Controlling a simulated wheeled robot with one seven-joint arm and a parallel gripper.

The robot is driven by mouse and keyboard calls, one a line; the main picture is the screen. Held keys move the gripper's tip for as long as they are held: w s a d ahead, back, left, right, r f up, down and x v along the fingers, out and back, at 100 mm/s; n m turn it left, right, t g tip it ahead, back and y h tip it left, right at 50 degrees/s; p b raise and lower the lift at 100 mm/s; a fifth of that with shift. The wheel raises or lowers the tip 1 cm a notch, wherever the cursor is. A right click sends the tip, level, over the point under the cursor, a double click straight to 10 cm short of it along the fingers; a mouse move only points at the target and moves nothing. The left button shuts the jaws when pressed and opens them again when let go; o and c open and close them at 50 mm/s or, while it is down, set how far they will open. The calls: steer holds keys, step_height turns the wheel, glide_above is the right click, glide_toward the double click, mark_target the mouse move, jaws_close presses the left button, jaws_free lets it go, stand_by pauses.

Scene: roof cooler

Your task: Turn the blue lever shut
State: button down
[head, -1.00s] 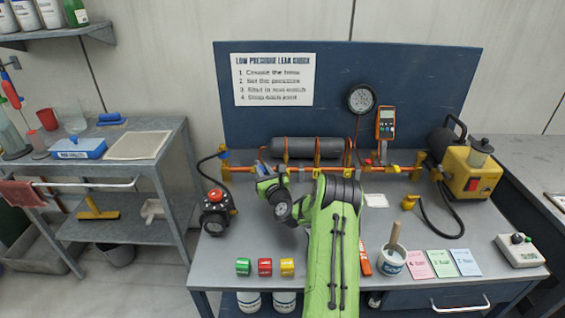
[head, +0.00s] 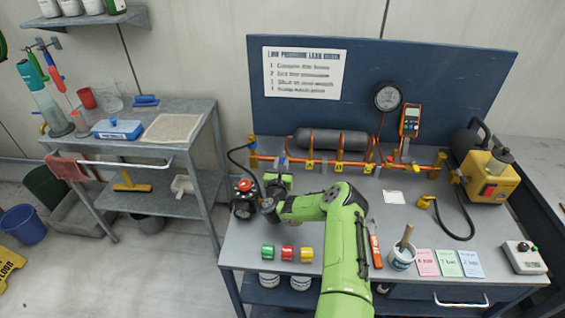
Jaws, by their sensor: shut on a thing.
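The blue lever (head: 284,161) is a small bluish piece at the left part of the orange pipe line, below the grey cylinder, and is mostly hidden. My gripper (head: 282,170) is at the lever and appears shut on it. The fingertips are small and partly covered by my green wrist, so the lever's exact angle is hard to read. The orange pipe (head: 325,165) runs along the back of the bench with several yellow fittings.
A black device with a red knob (head: 246,186) stands close left of my wrist. Green, red and yellow rolls (head: 287,253) lie in front. A white pot (head: 402,258), coloured cards (head: 446,263) and a yellow pump (head: 488,176) are to the right. A grey cart (head: 190,115) stands left.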

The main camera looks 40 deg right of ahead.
steer(key=c, duration=1)
jaws_free()
steer(key=shift+w+a, duration=0.1)
steer(key=shift+c, duration=0.2)
steer(key=b+v, duration=0.1)
steer(key=v, duration=1.5)
steer(key=shift+b, duration=0.35)
